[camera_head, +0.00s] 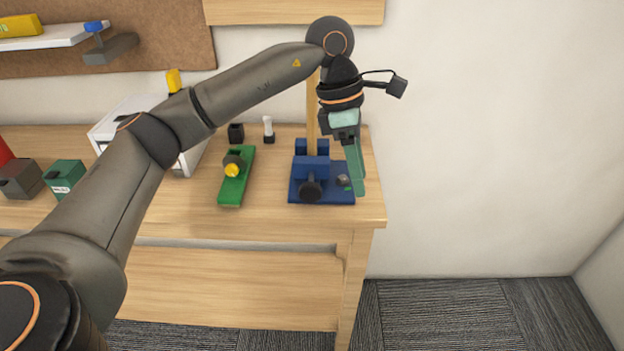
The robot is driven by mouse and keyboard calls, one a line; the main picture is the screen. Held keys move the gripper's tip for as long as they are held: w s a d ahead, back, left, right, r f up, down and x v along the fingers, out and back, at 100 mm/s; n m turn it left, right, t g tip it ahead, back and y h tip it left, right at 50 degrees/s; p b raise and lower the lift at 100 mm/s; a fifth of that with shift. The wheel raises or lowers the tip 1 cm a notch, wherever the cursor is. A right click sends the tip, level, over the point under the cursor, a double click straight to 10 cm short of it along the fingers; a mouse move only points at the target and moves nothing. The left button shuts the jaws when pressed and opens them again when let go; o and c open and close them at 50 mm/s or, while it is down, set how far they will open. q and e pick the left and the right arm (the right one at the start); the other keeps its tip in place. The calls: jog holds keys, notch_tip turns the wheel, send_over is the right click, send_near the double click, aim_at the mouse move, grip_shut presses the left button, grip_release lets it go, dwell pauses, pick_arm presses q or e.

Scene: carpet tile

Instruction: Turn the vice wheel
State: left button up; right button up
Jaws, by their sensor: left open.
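The blue vice (311,166) stands near the right end of the wooden workbench. Its dark wheel (311,189) faces the front of the bench. A wooden board (312,110) stands upright at the vice jaws. My left gripper (357,184) points down just right of the vice, near the right edge of its base, apart from the wheel. Its green fingers are open, seen nearly edge-on, so the gap between them is hard to see. Whether they touch the base I cannot tell. My right gripper is not in view.
A green tool with a yellow knob (233,182) lies left of the vice. Small black (236,133) and white (268,128) items stand behind it. Boxes sit farther left, partly behind my arm. The bench (372,211) ends just right of the vice; beyond is open floor.

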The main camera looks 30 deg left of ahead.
aim_at(310, 184)
pick_arm(q)
jog(key=a+r+n+y, duration=0.1)
jog(key=a+r+y, duration=0.25)
jog(key=a, duration=0.65)
jog(key=f+b, duration=0.1)
jog(key=f, duration=0.2)
jog(key=f+b, duration=0.1)
jog(key=f, duration=0.7)
jog(key=shift+d+f+b, duration=0.1)
jog(key=shift+d+b, duration=0.2)
jog(key=shift+b, duration=0.1)
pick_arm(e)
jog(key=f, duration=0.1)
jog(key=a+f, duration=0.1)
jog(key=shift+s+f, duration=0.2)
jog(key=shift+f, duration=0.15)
pick_arm(q)
grip_shut()
